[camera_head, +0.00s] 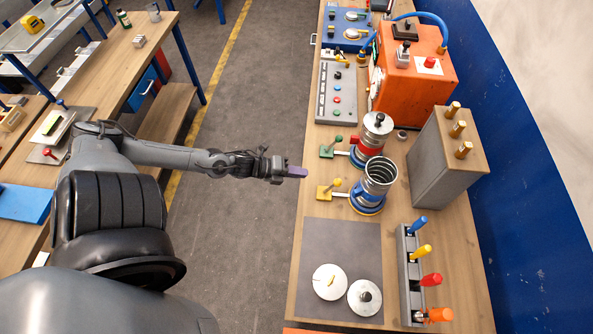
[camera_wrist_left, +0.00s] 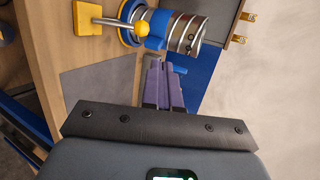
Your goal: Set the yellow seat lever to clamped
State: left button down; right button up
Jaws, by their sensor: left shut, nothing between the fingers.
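The yellow seat lever (camera_head: 337,184) has a round yellow knob above a yellow block (camera_head: 324,192) near the bench's left edge. In the left wrist view, the yellow knob (camera_wrist_left: 141,27) lies near the blue seat ring, and a pale rod runs toward the yellow block (camera_wrist_left: 90,20). A ribbed metal duct (camera_head: 380,174) stands in the blue-ringed seat (camera_head: 367,207). My left gripper (camera_head: 299,172) is shut and empty, left of the lever and apart from it. Its purple fingers (camera_wrist_left: 162,85) show together. My right gripper is out of view.
A green lever (camera_head: 337,140) and a red-banded canister (camera_head: 374,130) stand just behind. The grey mat (camera_head: 345,246) with two metal discs lies in front. A rack of coloured-handled tools (camera_head: 408,250) and a grey box (camera_head: 435,160) stand right. The floor aisle is clear.

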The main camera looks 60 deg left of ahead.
pick_arm(q)
jog(key=shift+s+a+r, duration=0.1)
jog(key=shift+s+r, duration=0.2)
jog(key=shift+s, duration=0.05)
jog(key=shift+r, duration=0.1)
